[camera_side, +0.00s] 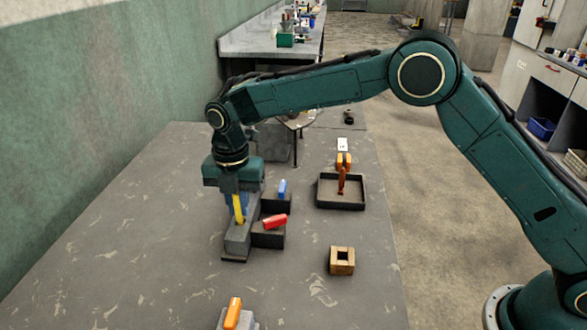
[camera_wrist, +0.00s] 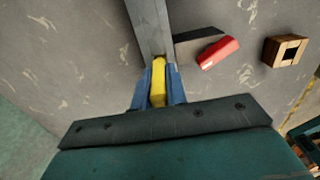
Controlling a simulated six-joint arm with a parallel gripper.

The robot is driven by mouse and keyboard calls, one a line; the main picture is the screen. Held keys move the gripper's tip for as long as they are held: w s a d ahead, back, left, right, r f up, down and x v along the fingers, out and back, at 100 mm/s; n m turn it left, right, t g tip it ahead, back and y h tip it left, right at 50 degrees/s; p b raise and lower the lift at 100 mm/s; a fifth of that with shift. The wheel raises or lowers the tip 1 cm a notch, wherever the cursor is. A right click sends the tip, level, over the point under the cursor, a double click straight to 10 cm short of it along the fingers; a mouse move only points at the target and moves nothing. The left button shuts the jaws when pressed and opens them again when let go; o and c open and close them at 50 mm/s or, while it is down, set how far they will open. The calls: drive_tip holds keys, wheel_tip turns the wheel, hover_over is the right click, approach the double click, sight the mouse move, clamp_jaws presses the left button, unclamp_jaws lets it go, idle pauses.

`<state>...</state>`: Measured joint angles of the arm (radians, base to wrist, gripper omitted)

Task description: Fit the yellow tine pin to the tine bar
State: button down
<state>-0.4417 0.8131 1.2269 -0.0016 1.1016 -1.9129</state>
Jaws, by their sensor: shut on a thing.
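The yellow tine pin (camera_side: 238,209) is held between the blue fingers of my gripper (camera_side: 240,203), which is shut on it. The wrist view also shows the yellow pin (camera_wrist: 158,84) between the fingers of my gripper (camera_wrist: 158,90). A grey bar (camera_side: 237,238), which looks like the tine bar, stands under the gripper on a dark base. It runs away from the fingers in the wrist view (camera_wrist: 149,25). The pin's lower end is at the bar's top; I cannot tell whether it is in a hole or only touching. The pin looks slightly tilted in the side view.
Dark bins beside the bar hold a red piece (camera_side: 275,222) and a blue piece (camera_side: 282,188). A dark tray (camera_side: 340,206) holds an orange-brown piece (camera_side: 342,180). A wooden block (camera_side: 342,261) stands to the right. An orange piece (camera_side: 232,312) lies on a grey block in front. The table's left is clear.

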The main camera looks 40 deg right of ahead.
drive_tip(key=shift+f, duration=0.5)
idle(0.7)
drive_tip(key=c, duration=1.3)
unclamp_jaws()
wheel_tip(320, 180, up, 14)
drive_tip(key=shift+f, duration=0.1)
